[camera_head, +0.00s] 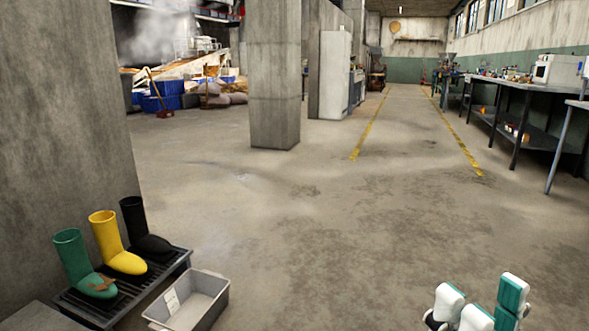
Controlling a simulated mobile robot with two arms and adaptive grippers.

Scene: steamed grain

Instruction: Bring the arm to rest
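My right gripper (480,312) or its wrist part shows at the bottom right edge of the head view as white and teal pieces. It is cut off by the frame, and I cannot tell whether its fingers are open or shut. Nothing is seen held in it. It is over bare concrete floor, apart from other things. My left gripper is not in view.
A green boot (75,262), a yellow boot (108,240) and a black boot (135,222) stand on a dark rack (160,275) at lower left. A grey bin (205,300) sits beside it. A pillar (273,80) stands ahead; a workbench (525,88) lines the right. The middle floor is clear.

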